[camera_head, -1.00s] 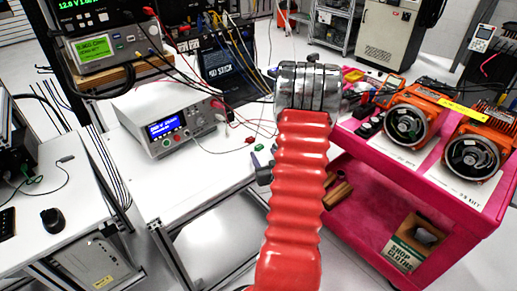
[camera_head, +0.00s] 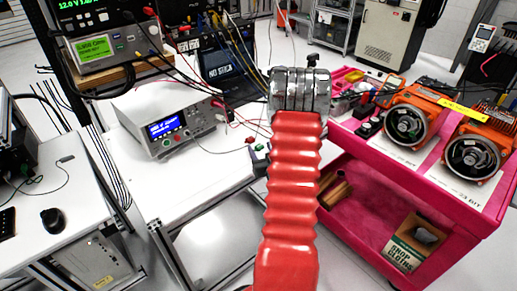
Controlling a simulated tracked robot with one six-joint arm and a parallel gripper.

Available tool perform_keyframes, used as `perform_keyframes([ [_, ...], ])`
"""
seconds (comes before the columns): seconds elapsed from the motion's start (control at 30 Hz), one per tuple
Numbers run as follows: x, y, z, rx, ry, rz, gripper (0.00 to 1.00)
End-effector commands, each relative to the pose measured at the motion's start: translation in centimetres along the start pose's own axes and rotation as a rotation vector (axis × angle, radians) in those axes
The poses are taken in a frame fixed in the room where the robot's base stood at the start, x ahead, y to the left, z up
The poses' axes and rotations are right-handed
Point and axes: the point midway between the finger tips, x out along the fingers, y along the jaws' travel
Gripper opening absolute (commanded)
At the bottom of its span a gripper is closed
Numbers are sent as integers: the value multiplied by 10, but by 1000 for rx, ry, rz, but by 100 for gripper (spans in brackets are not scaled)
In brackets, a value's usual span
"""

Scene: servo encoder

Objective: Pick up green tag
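My arm in its red ribbed sleeve rises through the middle of the view to a grey metal wrist at the edge of the white bench. My gripper's fingers cannot be made out; they seem to be hidden behind the sleeve and wrist. A small dark shape with some green shows just left of the sleeve at the bench edge, partly covered by it. I cannot tell whether this is the green tag or part of my gripper. No green tag can be clearly identified.
A white bench (camera_head: 205,182) carries a power supply (camera_head: 166,124) with a blue display and loose cables. On the right, a pink cart (camera_head: 385,200) holds two orange motors with round fronts (camera_head: 405,125) and a box (camera_head: 412,243) of shop cloths. A mouse (camera_head: 52,220) lies on the left table.

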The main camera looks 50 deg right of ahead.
Motion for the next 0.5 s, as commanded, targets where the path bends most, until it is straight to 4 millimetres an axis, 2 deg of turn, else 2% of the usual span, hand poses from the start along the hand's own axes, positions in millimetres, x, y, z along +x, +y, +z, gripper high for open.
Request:
perform_keyframes([
  [0.07,0,0,0,0,0,0,46],
  [0.5,0,0,0,0,0,0,15],
])
